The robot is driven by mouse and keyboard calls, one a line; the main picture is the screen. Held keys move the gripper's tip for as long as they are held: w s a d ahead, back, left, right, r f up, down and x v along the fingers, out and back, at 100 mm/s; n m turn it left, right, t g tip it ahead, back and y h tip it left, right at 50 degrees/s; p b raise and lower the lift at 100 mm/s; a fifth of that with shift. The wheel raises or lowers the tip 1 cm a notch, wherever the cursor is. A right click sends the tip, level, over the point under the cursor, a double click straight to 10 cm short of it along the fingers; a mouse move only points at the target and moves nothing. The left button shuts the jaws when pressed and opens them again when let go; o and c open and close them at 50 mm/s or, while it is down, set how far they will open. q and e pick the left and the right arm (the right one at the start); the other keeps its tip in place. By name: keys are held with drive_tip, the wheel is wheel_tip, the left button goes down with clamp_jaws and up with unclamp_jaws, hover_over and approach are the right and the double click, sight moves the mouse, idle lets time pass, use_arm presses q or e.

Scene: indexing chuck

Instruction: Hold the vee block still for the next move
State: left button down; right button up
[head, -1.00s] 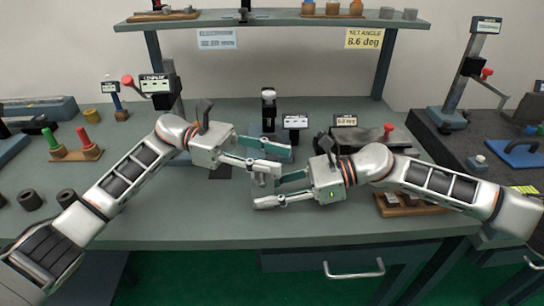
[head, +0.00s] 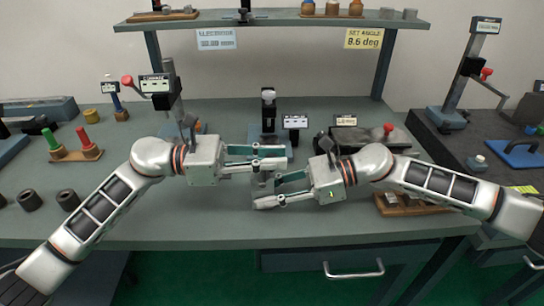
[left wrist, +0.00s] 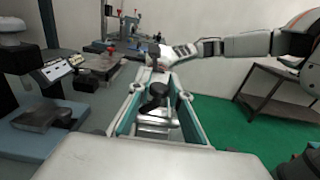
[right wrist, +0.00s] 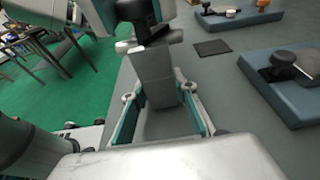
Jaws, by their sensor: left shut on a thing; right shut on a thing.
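The vee block (right wrist: 155,80) is a plain grey metal block between the fingers of my right gripper (right wrist: 160,98). My right gripper, also in the head view (head: 270,192), is shut on it over the middle of the bench. A black knob (left wrist: 156,92) on a short stem shows between the fingers of my left gripper (left wrist: 156,84), with shiny metal below it. My left gripper, higher in the head view (head: 282,157), is shut on this knob. A dark clamp-like part (right wrist: 148,18) is at the block's far end. The fingers hide much of the block in the head view.
An indexing device with a small display (head: 295,122) stands behind the grippers. A dark slab with a red knob (head: 388,129) is to the right. Pegs on a wooden base (head: 75,153) and dark rings (head: 30,200) are at left. The front middle bench is clear.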

use_arm(q)
drive_tip(key=shift+f+n+t+y, duration=0.2)
drive_tip(key=shift+n+t, duration=0.45)
drive_tip(key=shift+t, duration=0.35)
drive_tip(key=shift+f+n+t+y, duration=0.2)
drive_tip(key=shift+n+t, duration=0.5)
drive_tip(key=shift+t, duration=0.3)
drive_tip(key=shift+f+n+t+y, duration=0.1)
drive_tip(key=shift+n+t+y, duration=0.1)
drive_tip(key=shift+n+t, duration=0.65)
drive_tip(key=shift+s+d+f+n+t+y, duration=0.15)
drive_tip(key=shift+n+t+y, duration=0.1)
drive_tip(key=shift+t, duration=0.35)
drive_tip(key=shift+s+r+n+t+y, duration=0.1)
drive_tip(key=shift+n+t+y, duration=0.15)
drive_tip(key=shift+t, duration=0.3)
drive_tip(key=shift+s+d+r+n+t+y, duration=0.15)
drive_tip(key=shift+n+t+y, duration=0.35)
drive_tip(key=shift+n+t, duration=0.5)
drive_tip(key=shift+w+a+t+y, duration=0.35)
drive_tip(key=shift+t+y, duration=0.15)
drive_tip(key=shift+t, duration=0.1)
drive_tip(key=c, duration=1.9)
unclamp_jaws()
drive_tip(key=shift+r, duration=0.2)
drive_tip(key=v, duration=1.2)
